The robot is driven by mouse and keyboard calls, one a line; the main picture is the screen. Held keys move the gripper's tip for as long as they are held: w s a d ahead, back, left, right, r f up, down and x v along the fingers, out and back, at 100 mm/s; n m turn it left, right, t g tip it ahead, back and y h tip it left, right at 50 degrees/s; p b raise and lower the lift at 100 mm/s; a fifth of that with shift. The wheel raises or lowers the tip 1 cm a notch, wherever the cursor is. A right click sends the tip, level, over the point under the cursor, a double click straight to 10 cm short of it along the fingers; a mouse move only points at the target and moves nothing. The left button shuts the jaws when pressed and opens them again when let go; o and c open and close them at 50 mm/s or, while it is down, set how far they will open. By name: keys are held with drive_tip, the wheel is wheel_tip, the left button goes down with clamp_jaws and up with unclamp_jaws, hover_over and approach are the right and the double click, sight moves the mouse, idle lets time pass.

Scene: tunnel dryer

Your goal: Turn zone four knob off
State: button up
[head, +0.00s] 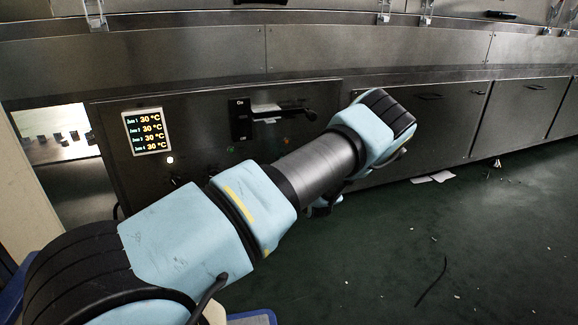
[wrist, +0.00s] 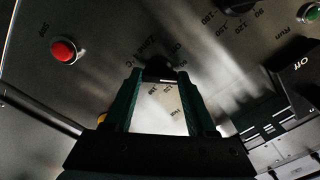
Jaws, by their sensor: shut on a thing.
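In the wrist view my gripper (wrist: 160,76) is shut on a dark knob (wrist: 158,66) on the metal control panel. Dial numbers show between my fingers, and the knob's pointer position is unclear. In the head view my arm crosses in front of the panel and hides my gripper and the knob. The temperature display (head: 148,131) there lists several zones at 30 °C.
In the wrist view a red stop button (wrist: 63,50) is at left, a second knob (wrist: 237,5) at top, and a green run button (wrist: 309,13) at top right. A black On/Off switch (head: 240,120) with a handle sits mid-panel. Open green floor (head: 470,220) lies right.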

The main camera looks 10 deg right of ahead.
drive_tip(key=n+p, duration=0.1)
drive_tip(key=n, duration=1.1)
drive_tip(key=shift+f+p, duration=0.15)
drive_tip(key=shift+p, duration=0.2)
idle(0.4)
drive_tip(key=o, duration=1.4)
drive_tip(key=shift+c, duration=0.2)
drive_tip(key=s+d+p, duration=0.1)
drive_tip(key=s+p, duration=0.2)
drive_tip(key=s, duration=0.7)
drive_tip(key=shift+s+d, duration=0.25)
drive_tip(key=shift+s, duration=0.15)
drive_tip(key=shift+w, duration=0.1)
